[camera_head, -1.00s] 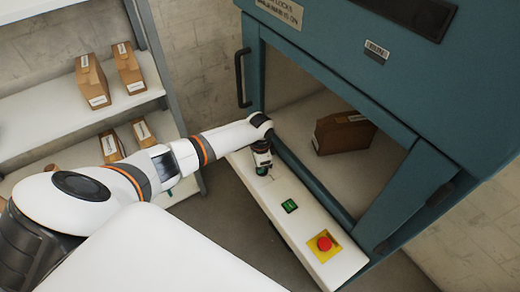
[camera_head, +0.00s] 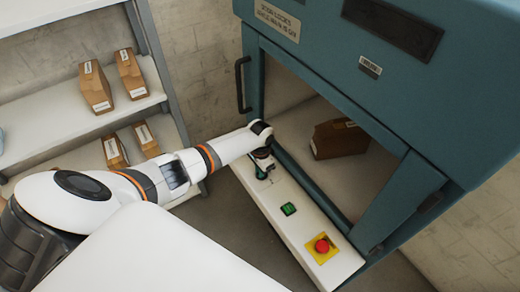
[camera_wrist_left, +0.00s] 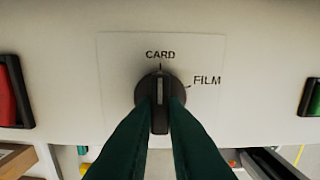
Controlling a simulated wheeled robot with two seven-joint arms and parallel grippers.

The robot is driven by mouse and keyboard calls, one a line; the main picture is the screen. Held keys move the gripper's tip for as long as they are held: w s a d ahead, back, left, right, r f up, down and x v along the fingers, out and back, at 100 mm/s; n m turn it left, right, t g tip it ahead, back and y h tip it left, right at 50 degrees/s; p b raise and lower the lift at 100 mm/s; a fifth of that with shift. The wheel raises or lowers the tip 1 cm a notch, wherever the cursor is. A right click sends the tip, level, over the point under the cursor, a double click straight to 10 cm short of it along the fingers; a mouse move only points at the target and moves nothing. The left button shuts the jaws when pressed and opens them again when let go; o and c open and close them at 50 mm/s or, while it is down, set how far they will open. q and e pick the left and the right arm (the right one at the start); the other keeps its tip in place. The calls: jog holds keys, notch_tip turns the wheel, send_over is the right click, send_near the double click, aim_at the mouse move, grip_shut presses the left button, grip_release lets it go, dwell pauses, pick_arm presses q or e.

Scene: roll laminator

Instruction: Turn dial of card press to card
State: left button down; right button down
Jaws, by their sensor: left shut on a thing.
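The dial (camera_wrist_left: 158,88) is a black round knob with a raised bar grip, on a pale panel marked CARD above it and FILM to its upper right. Its bar stands upright in the left wrist view, with its light pointer line toward CARD. My left gripper (camera_wrist_left: 160,118) is shut on the dial's bar, one dark green finger on each side. In the head view my left gripper (camera_head: 262,168) is at the far-left end of the white front ledge (camera_head: 266,205) of the teal machine (camera_head: 345,85), and hides the dial there. My right gripper is not in view.
A green switch (camera_head: 288,209) and a red emergency button (camera_head: 322,246) on a yellow plate sit along the ledge. A brown carton (camera_head: 340,138) lies inside the machine's opening. Shelves with brown boxes (camera_head: 96,87) stand at the left.

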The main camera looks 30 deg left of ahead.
pick_arm(q)
jog(key=c, duration=1.5)
grip_release()
jog(key=shift+o, duration=0.2)
notch_tip(320, 180, up, 12)
